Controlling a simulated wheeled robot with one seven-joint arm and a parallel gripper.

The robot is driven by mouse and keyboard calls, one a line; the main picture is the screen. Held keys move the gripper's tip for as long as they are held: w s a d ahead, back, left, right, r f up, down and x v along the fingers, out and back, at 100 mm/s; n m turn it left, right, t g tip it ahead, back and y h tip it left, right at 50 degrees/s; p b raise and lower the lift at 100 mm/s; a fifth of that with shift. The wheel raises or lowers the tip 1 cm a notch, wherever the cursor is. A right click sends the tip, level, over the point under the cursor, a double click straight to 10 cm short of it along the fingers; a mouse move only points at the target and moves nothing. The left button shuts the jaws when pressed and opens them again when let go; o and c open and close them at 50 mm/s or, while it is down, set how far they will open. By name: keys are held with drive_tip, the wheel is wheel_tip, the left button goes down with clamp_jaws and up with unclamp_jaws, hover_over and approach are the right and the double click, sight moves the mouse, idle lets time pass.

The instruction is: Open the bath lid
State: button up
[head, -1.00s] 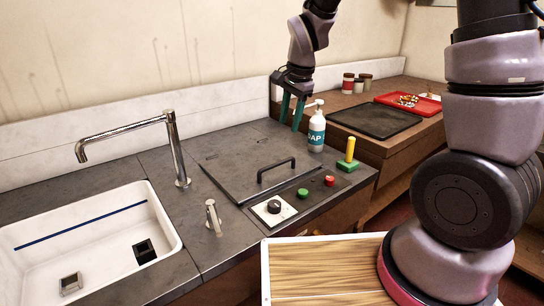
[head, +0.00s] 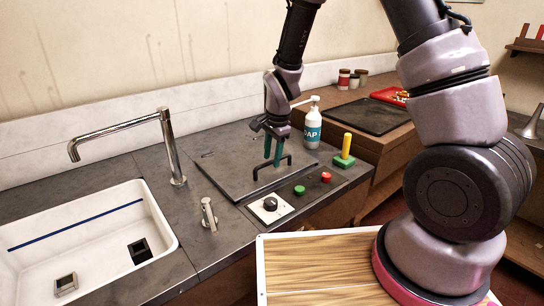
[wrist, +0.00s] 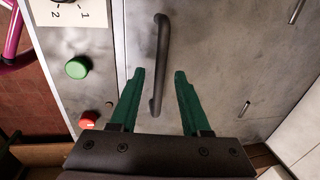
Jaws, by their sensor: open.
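The bath lid (head: 235,168) is a flat grey panel set in the dark counter, lying closed, with a black bar handle (head: 272,171) near its front edge. In the wrist view the handle (wrist: 161,62) runs lengthwise, its near end between my fingers. My gripper (head: 273,162) is open with teal fingers pointing down over the handle. In the wrist view my gripper (wrist: 158,74) has a finger on each side of the handle, apart from it. I cannot tell how far above the lid the fingertips are.
In front of the lid are a dial (head: 270,204), a green button (head: 300,190) and a red button (head: 326,177). A soap bottle (head: 313,128) and a yellow-and-green block (head: 345,152) stand to the right. A sink (head: 85,240) with a tap (head: 172,150) is at left.

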drive_tip(key=shift+f, duration=0.1)
clamp_jaws()
idle(1.4)
